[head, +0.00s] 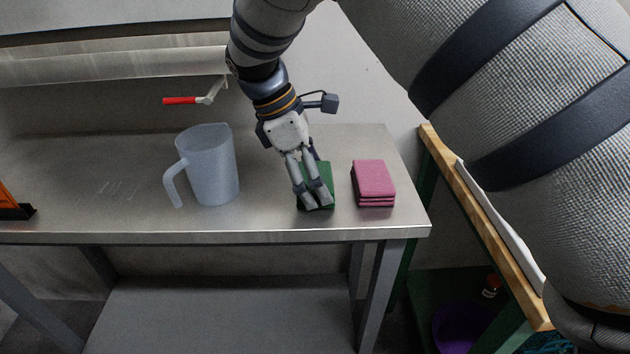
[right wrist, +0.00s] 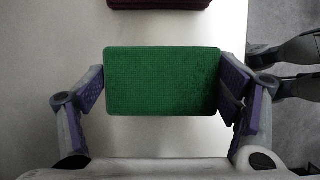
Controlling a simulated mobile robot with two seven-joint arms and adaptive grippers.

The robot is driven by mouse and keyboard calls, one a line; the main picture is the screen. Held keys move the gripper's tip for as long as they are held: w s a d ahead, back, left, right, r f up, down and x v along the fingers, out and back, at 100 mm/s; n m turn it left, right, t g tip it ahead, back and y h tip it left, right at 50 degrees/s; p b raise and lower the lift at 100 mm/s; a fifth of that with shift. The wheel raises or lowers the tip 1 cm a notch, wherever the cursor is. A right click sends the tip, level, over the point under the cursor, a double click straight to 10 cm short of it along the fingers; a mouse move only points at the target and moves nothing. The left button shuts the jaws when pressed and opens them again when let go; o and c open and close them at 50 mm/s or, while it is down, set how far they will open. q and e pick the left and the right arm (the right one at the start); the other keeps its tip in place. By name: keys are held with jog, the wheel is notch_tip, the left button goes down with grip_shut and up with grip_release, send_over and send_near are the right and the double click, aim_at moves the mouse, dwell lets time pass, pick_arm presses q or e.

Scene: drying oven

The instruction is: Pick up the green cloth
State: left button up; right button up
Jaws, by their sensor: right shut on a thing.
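The green cloth (head: 328,172) is a folded rectangular block at the right part of the metal table, partly hidden by my right gripper (head: 317,203) in the head view. In the right wrist view the green cloth (right wrist: 163,80) lies between the two purple-padded fingers of my right gripper (right wrist: 165,95), which are shut on its left and right sides. I cannot tell whether the cloth is touching the table or slightly above it. My left gripper is not in view.
A pink folded cloth stack (head: 374,182) lies just right of the green cloth. A translucent jug (head: 211,165) stands to the left. A red-handled valve (head: 182,100) is on the wall side behind. A wood-edged bench (head: 480,215) stands at the right, apart from the metal table (head: 110,205).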

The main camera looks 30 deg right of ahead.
aim_at(322, 175)
notch_tip(322, 175, up, 3)
jog(key=shift+r, duration=0.2)
jog(key=s+r, duration=0.1)
jog(key=r, duration=0.1)
jog(key=s+a+r+p, duration=0.1)
jog(key=s+a+r, duration=0.1)
jog(key=r, duration=0.1)
jog(key=shift+s+r+p, duration=0.3)
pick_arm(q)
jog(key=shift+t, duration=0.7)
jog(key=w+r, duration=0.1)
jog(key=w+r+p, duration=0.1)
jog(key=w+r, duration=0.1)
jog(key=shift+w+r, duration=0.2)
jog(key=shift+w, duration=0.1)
pick_arm(e)
jog(key=s+a+r, duration=0.4)
jog(key=s+a, duration=0.1)
jog(key=s, duration=0.3)
jog(key=shift+s+r, duration=0.15)
jog(key=shift+s, duration=0.1)
jog(key=o, duration=0.6)
jog(key=c, duration=0.5)
